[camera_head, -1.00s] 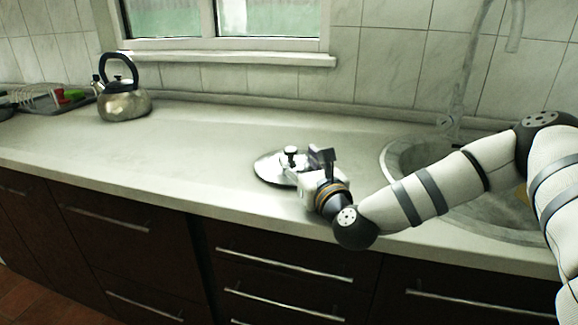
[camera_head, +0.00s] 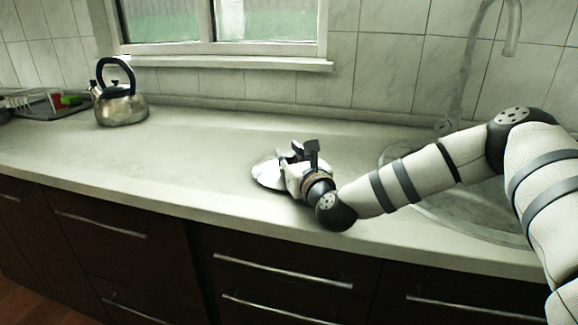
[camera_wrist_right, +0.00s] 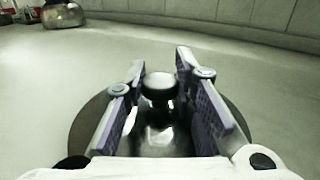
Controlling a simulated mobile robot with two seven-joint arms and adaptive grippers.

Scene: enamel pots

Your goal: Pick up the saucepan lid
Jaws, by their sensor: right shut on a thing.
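The saucepan lid (camera_head: 266,175) is a shiny metal disc with a dark knob, at the middle of the counter in the head view. My right gripper (camera_head: 296,152) is over it and hides much of its right side. In the right wrist view the lid's rim (camera_wrist_right: 88,122) shows on both sides of the fingers, and the knob (camera_wrist_right: 160,88) is between them. My right gripper (camera_wrist_right: 163,80) is shut on the lid by this knob. Whether the lid is clear of the counter I cannot tell. My left gripper is not in view.
A metal kettle (camera_head: 122,108) stands at the back left, beside a dish rack (camera_head: 38,102) with red and green items. A round sink (camera_head: 470,222) with a tall tap (camera_head: 468,85) is at the right, partly behind my arm. The counter (camera_head: 190,150) left of the lid is clear.

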